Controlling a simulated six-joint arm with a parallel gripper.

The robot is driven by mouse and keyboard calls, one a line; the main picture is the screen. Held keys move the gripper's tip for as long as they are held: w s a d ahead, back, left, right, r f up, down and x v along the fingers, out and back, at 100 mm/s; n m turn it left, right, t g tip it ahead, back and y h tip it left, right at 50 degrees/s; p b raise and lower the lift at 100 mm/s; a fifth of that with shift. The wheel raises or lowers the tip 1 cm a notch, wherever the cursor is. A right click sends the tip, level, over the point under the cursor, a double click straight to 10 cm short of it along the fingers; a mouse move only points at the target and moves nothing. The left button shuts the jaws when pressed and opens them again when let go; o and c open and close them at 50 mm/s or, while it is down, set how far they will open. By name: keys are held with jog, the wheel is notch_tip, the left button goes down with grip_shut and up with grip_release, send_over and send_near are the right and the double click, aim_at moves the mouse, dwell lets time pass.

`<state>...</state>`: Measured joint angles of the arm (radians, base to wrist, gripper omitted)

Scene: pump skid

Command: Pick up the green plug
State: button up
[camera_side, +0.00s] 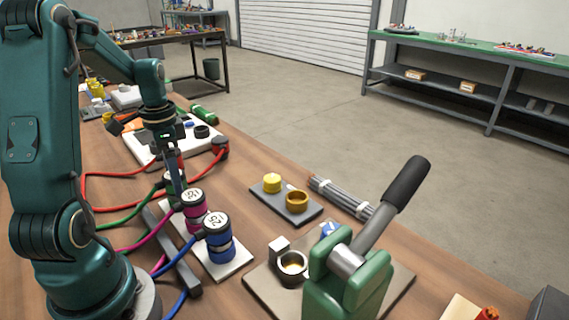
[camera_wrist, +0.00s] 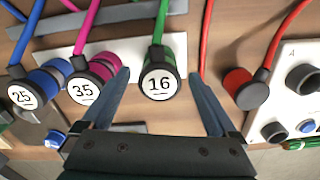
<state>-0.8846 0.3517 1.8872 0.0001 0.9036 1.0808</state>
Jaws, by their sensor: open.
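The green plug (camera_wrist: 160,84) has a dark round cap marked 16 and a green cable; it is in the wrist view's middle, at the white plate. In the side view the green plug (camera_side: 171,179) is mostly hidden behind my fingers and the pink plug. My gripper (camera_wrist: 160,76) is open, with one finger on each side of the green plug in the wrist view and a gap showing on both sides. My gripper (camera_side: 178,188) points down at the plug in the side view. I cannot tell exactly how far down the fingertips reach beside it.
The pink plug (camera_wrist: 88,82), marked 35, is close to the left finger. The blue plug (camera_wrist: 32,88), marked 25, is farther left. A red plug (camera_wrist: 245,88) lies right of the right finger, by a white socket panel (camera_wrist: 265,118). A lever press (camera_side: 350,270) stands front right.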

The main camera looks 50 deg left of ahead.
jog(key=shift+f, duration=0.3)
jog(key=shift+c, duration=0.3)
grip_shut()
jog(key=shift+r, duration=0.1)
notch_tip(320, 180, up, 10)
jog(key=shift+f, duration=0.1)
